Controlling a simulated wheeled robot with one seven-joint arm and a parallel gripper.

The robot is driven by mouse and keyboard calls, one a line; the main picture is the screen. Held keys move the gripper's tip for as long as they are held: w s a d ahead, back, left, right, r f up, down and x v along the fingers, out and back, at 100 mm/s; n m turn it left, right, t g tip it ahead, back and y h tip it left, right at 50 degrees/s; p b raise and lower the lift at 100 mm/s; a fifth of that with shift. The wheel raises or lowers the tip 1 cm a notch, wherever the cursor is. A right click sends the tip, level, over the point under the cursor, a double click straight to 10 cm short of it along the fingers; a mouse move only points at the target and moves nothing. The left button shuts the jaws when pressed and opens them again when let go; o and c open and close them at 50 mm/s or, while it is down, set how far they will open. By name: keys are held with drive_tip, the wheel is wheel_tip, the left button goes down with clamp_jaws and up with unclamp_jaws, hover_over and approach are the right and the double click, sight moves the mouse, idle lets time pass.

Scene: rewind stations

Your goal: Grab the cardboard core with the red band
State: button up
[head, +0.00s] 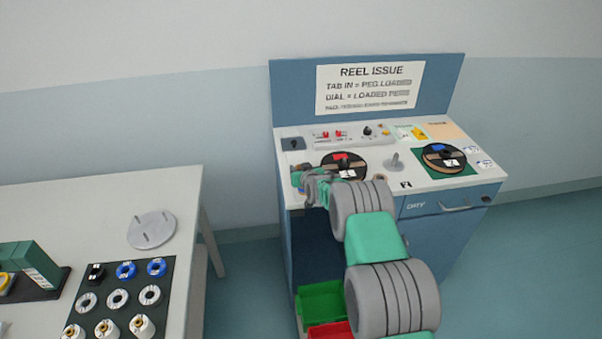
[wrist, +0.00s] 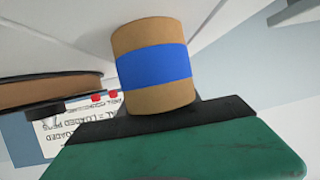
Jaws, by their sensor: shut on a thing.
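A cardboard core with a blue band (wrist: 153,66) is large in the wrist view, against the black edge of my green gripper. My gripper (head: 302,180) is over the left front of the console top in the head view. It is shut on this blue-banded core. In the head view the core is too small and covered to make out clearly. No core with a red band can be made out in either view. A small tan ring (head: 381,177) shows beside my arm on the console, partly hidden.
The console (head: 470,182) carries a reel with a red mark (head: 356,172), a reel with a blue mark (head: 459,165) and a grey peg (head: 394,160). Green (head: 318,302) and red (head: 331,330) bins stand below. A white table (head: 178,190) with several spools is at left.

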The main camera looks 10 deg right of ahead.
clamp_jaws()
drive_tip(key=shift+r, duration=0.1)
